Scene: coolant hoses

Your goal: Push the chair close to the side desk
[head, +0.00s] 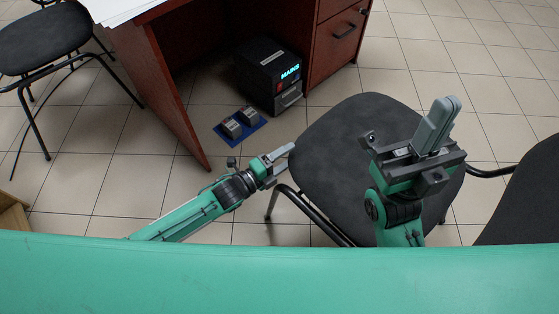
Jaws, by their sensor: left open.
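The chair has a dark grey seat (335,150) in the middle right, with black metal legs below it. A dark panel at the right edge, joined by a black bar, looks like its backrest (530,195). The reddish-brown desk (150,75) stands at the top, beyond the seat, with open knee space and a drawer side. My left gripper (284,156) is open at the seat's left edge; I cannot tell whether it touches. My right gripper (440,122) is above the seat's right part, fingers together and empty, hiding some of the seat.
A black box with a lit "MAINS" label (270,75) stands on the floor under the desk. Beside it, small grey blocks lie on a blue mat (240,130). Another dark chair (45,40) is at the upper left.

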